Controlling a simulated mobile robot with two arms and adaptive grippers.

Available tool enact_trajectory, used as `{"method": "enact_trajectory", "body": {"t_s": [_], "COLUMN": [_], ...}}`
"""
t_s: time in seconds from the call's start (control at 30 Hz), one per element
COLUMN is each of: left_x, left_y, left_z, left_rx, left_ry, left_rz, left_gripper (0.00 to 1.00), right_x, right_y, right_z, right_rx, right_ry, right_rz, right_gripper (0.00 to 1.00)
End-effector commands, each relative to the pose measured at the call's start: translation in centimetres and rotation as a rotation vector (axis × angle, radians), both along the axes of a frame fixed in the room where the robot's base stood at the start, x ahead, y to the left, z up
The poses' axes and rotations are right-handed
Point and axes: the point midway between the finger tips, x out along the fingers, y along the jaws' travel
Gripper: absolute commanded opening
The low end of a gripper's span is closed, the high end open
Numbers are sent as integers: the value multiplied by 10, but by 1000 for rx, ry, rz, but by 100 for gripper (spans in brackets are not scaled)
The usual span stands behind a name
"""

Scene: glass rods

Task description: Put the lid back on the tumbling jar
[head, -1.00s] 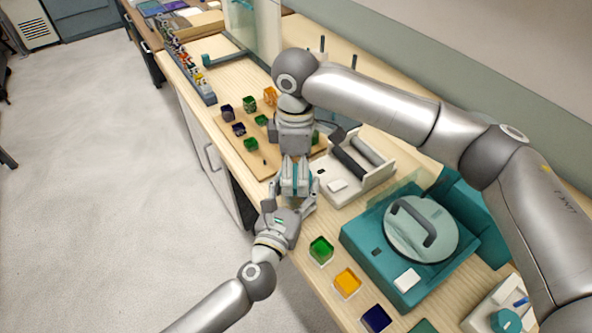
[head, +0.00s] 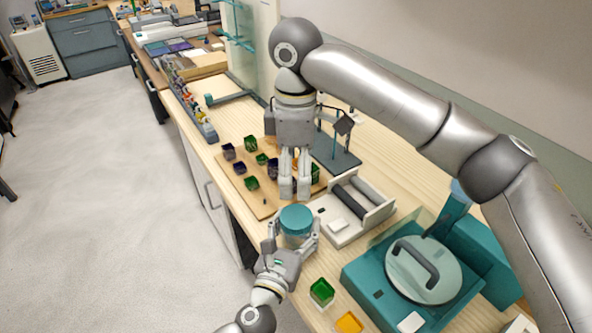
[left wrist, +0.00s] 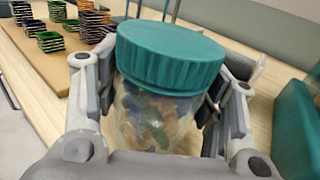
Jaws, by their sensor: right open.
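The tumbling jar (left wrist: 155,120) is clear, with mottled coloured pieces inside. The ribbed teal lid (left wrist: 170,55) sits on its mouth and looks level; the threads are hidden. In the head view the lid (head: 296,219) hides most of the jar. My left gripper (head: 294,240) is shut around the jar's body, one finger on each side, at the counter's front edge. My right gripper (head: 294,192) is open and empty, pointing down just beyond the jar, apart from the lid.
A wooden board (head: 232,190) with several coloured glass cubes lies behind the right gripper. A white roller device (head: 345,228) stands right of the jar. A teal machine with a round handled cover (head: 408,285) is nearer. A green cube (head: 321,291) sits near the front edge.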

Motion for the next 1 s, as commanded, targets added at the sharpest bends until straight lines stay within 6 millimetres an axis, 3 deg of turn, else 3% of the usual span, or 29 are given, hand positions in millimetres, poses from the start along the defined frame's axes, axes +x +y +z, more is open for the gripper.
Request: {"method": "enact_trajectory", "body": {"t_s": [0.03,0.13,0.53,1.0], "left_x": [0,0,-3,-61], "left_y": [0,0,1,21], "left_z": [1,0,-1,-1], "left_rx": [0,0,0,1], "left_ry": [-1,0,2,3], "left_rz": [0,1,0,0], "left_gripper": [72,85,86,86], "right_x": [0,0,0,0], "right_y": [0,0,0,0], "right_z": [0,0,0,0], "right_rx": [0,0,0,0], "right_ry": [0,0,0,0], "right_rz": [0,0,0,0], "right_gripper": [85,85,85,85]}}
